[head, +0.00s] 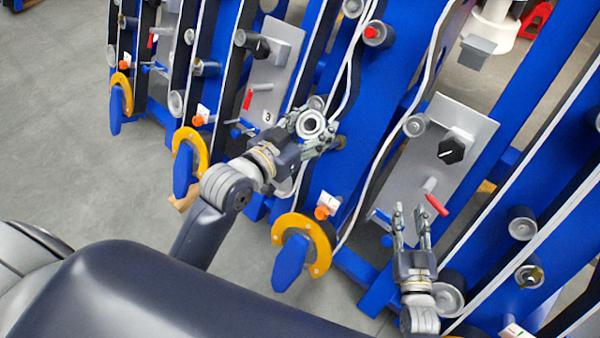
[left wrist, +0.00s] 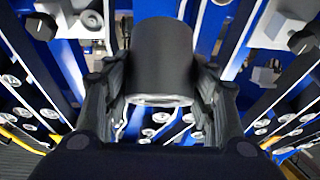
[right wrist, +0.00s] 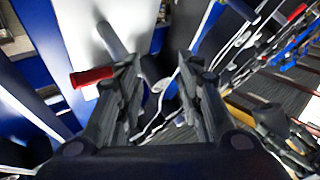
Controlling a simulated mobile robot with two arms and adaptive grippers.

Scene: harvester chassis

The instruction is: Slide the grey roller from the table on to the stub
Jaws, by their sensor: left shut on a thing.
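My left gripper (head: 318,128) is shut on the grey roller (head: 311,124), held in front of a blue frame with the roller's ring-shaped end towards the head camera. In the left wrist view the roller (left wrist: 162,58) looks dark and sits between both fingers. A small brownish peg (head: 341,142), perhaps the stub, shows on the blue frame just right of the gripper; whether roller and peg touch cannot be told. My right gripper (head: 410,208) is open and empty, low in front of a grey panel. The table cannot be made out.
The grey panel (head: 436,150) carries a black knob (head: 452,150) and a red-tipped lever (head: 436,203) close to my right gripper. A yellow ring with a blue handle (head: 303,245) is below the left gripper. Other rollers and white belts line the blue frames. Grey floor is open at left.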

